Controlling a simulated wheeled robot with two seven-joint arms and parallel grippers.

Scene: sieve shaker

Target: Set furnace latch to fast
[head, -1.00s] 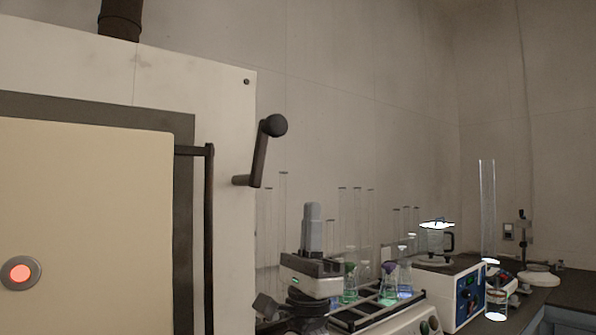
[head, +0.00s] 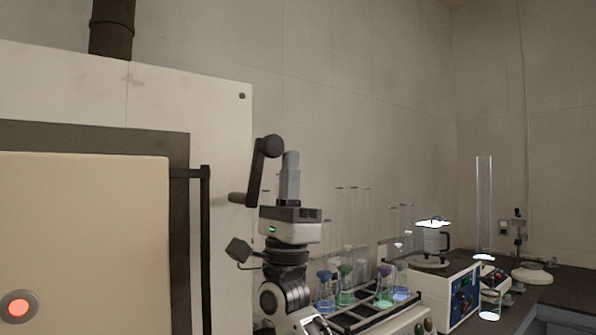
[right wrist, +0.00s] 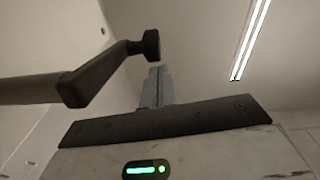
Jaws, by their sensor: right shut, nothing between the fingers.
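The furnace (head: 214,100) fills the left of the head view, with its cream door (head: 85,235) closed. The latch (head: 257,168) on its right side is a dark crank arm, angled up and slightly right to a round black knob. In the right wrist view the latch (right wrist: 105,70) rises to its knob at upper middle. My right gripper (head: 291,155) points up just right of the latch, fingertips a little below knob height. Its shut, empty fingers also show in the right wrist view (right wrist: 155,72). I cannot tell whether they touch the latch. My left gripper is not in view.
A rack of flasks (head: 365,312) with coloured liquid stands right of my right arm, with tall glass tubes behind. A blue-fronted device (head: 465,295) with a jug (head: 432,238) on top stands farther right. The air above the latch is clear.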

